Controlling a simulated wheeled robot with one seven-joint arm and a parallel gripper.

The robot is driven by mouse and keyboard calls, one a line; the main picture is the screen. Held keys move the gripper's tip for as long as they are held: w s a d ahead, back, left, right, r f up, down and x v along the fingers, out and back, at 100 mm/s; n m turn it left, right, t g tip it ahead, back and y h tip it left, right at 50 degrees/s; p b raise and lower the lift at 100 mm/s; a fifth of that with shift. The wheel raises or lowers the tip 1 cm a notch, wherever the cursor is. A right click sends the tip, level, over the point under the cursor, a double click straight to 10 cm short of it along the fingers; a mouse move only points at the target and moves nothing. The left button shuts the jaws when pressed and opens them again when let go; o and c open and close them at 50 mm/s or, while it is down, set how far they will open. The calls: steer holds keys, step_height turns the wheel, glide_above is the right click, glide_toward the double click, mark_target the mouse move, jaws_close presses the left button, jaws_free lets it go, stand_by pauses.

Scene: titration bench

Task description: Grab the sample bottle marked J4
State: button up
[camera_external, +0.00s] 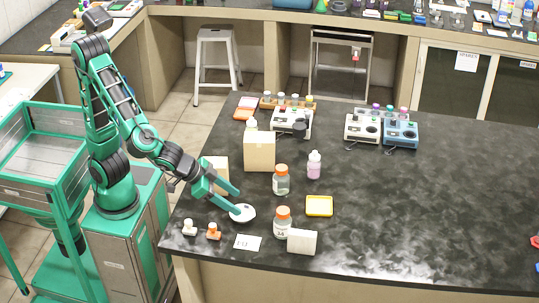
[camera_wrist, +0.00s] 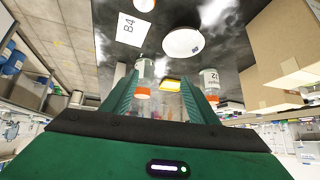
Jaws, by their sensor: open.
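Two clear bottles with orange caps stand on the dark bench. The nearer bottle (camera_external: 283,224) has a white label that seems to read J4, though the print is small; it also shows at left in the wrist view (camera_wrist: 145,71). The farther bottle (camera_external: 281,183) is at right in the wrist view (camera_wrist: 209,80), its label starting with what looks like Z. My gripper (camera_external: 238,200) is open and empty, left of both bottles and apart from them. In the wrist view its fingers (camera_wrist: 160,88) point toward the space between the bottles.
A white round dish (camera_external: 242,213) lies under the fingertips. A white block (camera_external: 302,242) stands close beside the nearer bottle. A yellow tray (camera_external: 319,206), pink-filled bottle (camera_external: 314,165), cardboard box (camera_external: 259,151) and label card (camera_external: 247,242) are around.

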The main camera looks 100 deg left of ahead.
mark_target(275, 220)
steer(key=w+d+r+n+t+y, duration=0.15)
steer(key=w+t, duration=0.35)
steer(key=w, duration=0.5)
steer(key=shift+y, duration=0.25)
steer(key=f, duration=0.6)
steer(key=shift+a, duration=0.35)
steer(key=shift+w+f, duration=0.1)
steer(key=shift+f, duration=0.3)
steer(key=x, duration=1)
steer(key=shift+w+a+f, duration=0.1)
steer(key=shift+w+f, duration=0.05)
steer(key=shift+f, duration=0.15)
steer(key=c, duration=0.9)
